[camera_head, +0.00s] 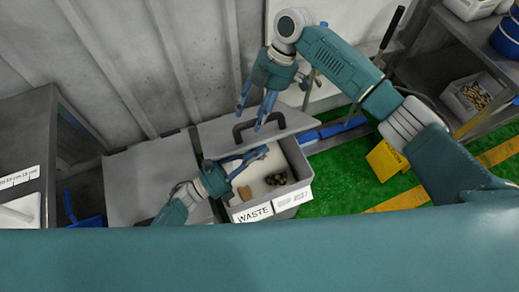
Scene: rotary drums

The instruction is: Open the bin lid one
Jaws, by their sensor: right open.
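The grey bin (304,166) labelled WASTE has its front part uncovered, and brown pieces and a dark clump show inside. Its grey lid (222,133) lies toward the back and carries a black arched handle (238,134). My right gripper (250,112) is open, with its blue fingers pointing down at the handle; whether they touch it is unclear. My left gripper (266,152) is low over the bin's opening, its fingers reaching right near the lid's front edge. Its tips look close together, and whether they touch the lid is hard to tell.
A flat grey lid-like panel (145,178) adjoins the bin on the left. A ribbed grey wall (120,60) stands behind. Right are green floor (340,185), a yellow sign (384,160) and a shelf with a tub of brown pieces (474,97).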

